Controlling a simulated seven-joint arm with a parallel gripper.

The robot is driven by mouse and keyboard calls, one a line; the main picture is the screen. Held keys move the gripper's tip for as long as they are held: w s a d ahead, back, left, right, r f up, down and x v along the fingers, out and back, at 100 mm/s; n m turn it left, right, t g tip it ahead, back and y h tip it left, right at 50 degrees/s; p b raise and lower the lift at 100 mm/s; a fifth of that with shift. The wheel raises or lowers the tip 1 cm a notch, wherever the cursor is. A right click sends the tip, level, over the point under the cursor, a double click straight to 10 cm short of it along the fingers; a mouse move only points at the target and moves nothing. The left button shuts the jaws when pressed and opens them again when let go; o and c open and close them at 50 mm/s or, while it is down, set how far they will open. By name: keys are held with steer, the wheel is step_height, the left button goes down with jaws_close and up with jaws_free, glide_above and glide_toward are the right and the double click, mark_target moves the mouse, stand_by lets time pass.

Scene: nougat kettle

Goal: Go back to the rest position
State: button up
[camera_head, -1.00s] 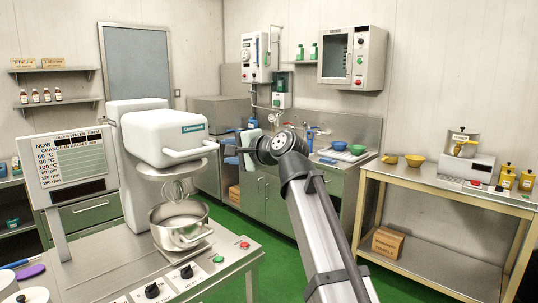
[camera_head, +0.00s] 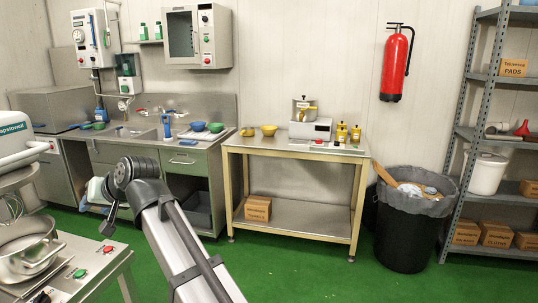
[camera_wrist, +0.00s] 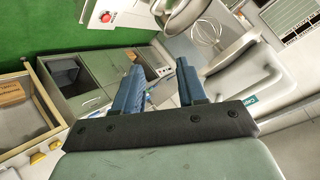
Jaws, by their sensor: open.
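My gripper (camera_wrist: 158,85) shows in the wrist view with its two blue fingers apart and nothing between them. In the head view my gripper (camera_head: 96,208) is partly hidden behind my arm's dark wrist joint, to the right of the white mixer (camera_head: 18,142). In the wrist view the mixer (camera_wrist: 245,85) with its whisk and bowl lies beyond and to the right of the fingers. I cannot tell the exact gap between gripper and mixer.
A steel bowl (camera_head: 27,250) stands under the mixer at lower left. A steel table (camera_head: 290,149) holds a scale with a pot (camera_head: 304,108). A bin (camera_head: 408,225) and shelving (camera_head: 481,130) stand at right. Green floor (camera_head: 300,270) is open in front.

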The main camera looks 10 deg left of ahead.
steer(key=w+d+f+h, duration=0.2)
steer(key=d+f, duration=0.3)
steer(key=f, duration=0.5)
steer(key=w+d+f+h, duration=0.2)
steer(key=d+f, duration=0.2)
steer(key=f, duration=0.6)
steer(key=w+d+f+h, duration=0.2)
steer(key=d+f, duration=0.3)
steer(key=f, duration=0.5)
steer(key=w+d+f+m+h, duration=0.15)
steer(key=d+f+h, duration=0.25)
steer(key=d+f, duration=1.75)
steer(key=s+d+f+m+g+h, duration=0.1)
steer(key=s+d+f+g, duration=0.1)
steer(key=s+d+f, duration=0.5)
steer(key=s+d+f+m+g+h, duration=0.1)
steer(key=s+d+f+m+g, duration=0.1)
steer(key=d+f, duration=0.85)
steer(key=s+d+f+m+g, duration=0.2)
steer(key=s+d+f, duration=0.2)
steer(key=s+d, duration=0.4)
steer(key=s+d+f+m+g+y, duration=0.1)
steer(key=s+d+f, duration=0.3)
steer(key=s+d, duration=0.5)
steer(key=shift+s+d+m+g, duration=0.2)
steer(key=shift+d+m+g, duration=0.35)
steer(key=shift+m+g, duration=0.2)
steer(key=shift+a, duration=0.15)
steer(key=shift+c, duration=0.2)
